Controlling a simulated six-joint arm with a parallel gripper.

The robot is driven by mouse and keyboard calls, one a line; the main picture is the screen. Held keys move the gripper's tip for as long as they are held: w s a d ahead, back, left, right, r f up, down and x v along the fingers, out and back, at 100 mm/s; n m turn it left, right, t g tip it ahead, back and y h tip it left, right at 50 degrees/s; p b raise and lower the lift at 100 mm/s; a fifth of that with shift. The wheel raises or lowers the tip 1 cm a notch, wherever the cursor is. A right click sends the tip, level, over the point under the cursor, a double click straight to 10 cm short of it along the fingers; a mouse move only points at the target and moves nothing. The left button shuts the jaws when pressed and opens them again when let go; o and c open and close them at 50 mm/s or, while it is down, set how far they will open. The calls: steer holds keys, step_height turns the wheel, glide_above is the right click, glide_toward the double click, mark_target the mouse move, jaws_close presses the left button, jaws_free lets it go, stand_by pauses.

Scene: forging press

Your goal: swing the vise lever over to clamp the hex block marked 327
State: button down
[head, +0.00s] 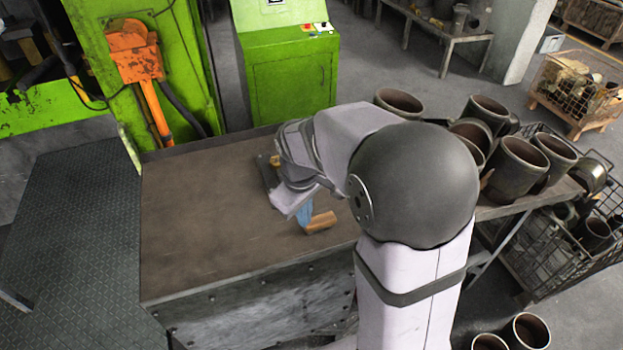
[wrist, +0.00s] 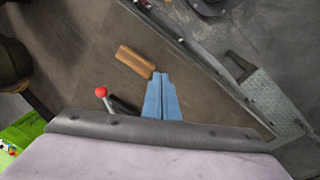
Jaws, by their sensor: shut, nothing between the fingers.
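The red-knobbed lever (wrist: 102,93) shows in the wrist view, left of my gripper, beside a dark metal part (wrist: 124,106) that may be the vise. My wrist hides the rest of that part. My gripper (wrist: 160,78) has its blue fingers together with nothing between them, and it also shows low over the bench in the head view (head: 304,221). A brown block (wrist: 135,61) lies close to the fingertips and shows in the head view (head: 321,222). I cannot read a number on it. A small brass-coloured piece (head: 275,161) sits by a dark bar (head: 265,174), partly hidden by my arm.
The brown bench top (head: 200,215) is clear on its left side. Several dark pipe pieces (head: 520,160) crowd a table on the right. A green cabinet (head: 290,80) stands behind the bench, and a green machine with an orange part (head: 135,55) stands at the back left.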

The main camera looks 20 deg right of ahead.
steer(key=w+d+r+n, duration=0.1)
steer(key=w+r+n, duration=0.2)
steer(key=n, duration=0.8)
steer(key=w+d+r+n+t+h, duration=0.1)
steer(key=w+r+n, duration=0.2)
steer(key=n, duration=0.9)
steer(key=shift+r, duration=0.3)
steer(key=shift+d, duration=0.1)
steer(key=p+x, duration=0.1)
steer(key=x, duration=0.2)
steer(key=w+d+p+x, duration=0.1)
steer(key=x, duration=0.3)
steer(key=w+p+x, duration=0.1)
steer(key=x, duration=0.3)
steer(key=shift+d+r, duration=0.2)
steer(key=shift+r, duration=0.15)
steer(key=shift+w+d+f+p, duration=0.2)
steer(key=shift+w+d+p, duration=0.2)
steer(key=shift+w+p, duration=0.15)
